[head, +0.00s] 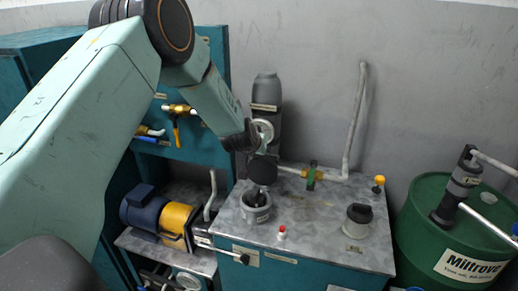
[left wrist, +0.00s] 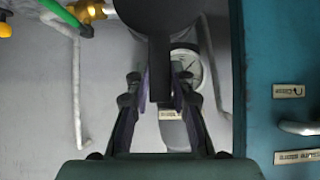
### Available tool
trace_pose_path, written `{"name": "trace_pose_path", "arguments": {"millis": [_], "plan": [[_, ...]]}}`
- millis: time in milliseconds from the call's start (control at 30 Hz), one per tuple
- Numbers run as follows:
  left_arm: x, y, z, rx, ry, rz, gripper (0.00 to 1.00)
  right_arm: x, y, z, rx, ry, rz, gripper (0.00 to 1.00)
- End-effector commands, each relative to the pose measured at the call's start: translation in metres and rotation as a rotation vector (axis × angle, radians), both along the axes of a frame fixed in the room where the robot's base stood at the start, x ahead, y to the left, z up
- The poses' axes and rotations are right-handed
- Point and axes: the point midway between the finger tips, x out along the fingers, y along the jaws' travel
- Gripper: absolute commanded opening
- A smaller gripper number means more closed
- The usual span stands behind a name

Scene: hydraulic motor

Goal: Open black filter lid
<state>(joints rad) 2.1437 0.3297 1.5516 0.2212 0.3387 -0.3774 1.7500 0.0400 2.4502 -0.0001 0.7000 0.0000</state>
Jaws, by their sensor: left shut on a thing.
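My left gripper (head: 263,151) is above the back left of the workbench top. It is shut on the stem of a round black lid (head: 262,170), which hangs just above a grey cup-shaped filter housing (head: 256,214). The housing's top looks open, with something dark inside. In the left wrist view the lid (left wrist: 160,14) is at the top, its stem running down between the fingers of my gripper (left wrist: 160,92). My right gripper is not in view.
A tall dark grey cylinder (head: 266,92) with a gauge stands close behind my gripper. A grey pot with a black cap (head: 358,213), a small red-topped part (head: 281,234) and a pipe (head: 353,125) with a green valve are on the bench. A green barrel (head: 425,225) stands right.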

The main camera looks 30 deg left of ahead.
Motion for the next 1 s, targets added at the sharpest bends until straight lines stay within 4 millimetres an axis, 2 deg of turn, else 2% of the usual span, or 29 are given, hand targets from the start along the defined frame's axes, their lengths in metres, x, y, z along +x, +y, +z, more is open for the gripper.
{"name": "trace_pose_path", "arguments": {"millis": [33,533,567,600,833,1000], "plan": [[0.0053,0.003,0.0089,0.007,-0.022,0.005,0.0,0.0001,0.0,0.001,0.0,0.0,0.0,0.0],[0.005,0.003,0.0086,0.005,-0.021,0.005,0.0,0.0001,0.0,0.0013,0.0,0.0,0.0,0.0],[0.0052,0.003,0.0086,0.005,-0.021,0.005,0.23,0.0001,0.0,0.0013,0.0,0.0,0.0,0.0],[0.0053,0.003,0.0084,0.005,-0.021,0.005,0.26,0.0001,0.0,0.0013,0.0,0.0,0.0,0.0],[0.0042,0.0024,0.0047,0.003,-0.013,0.004,0.45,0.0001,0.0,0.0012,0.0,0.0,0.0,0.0],[0.0045,0.0025,0.0032,0.002,-0.01,0.004,0.45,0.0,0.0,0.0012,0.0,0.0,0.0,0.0]]}}
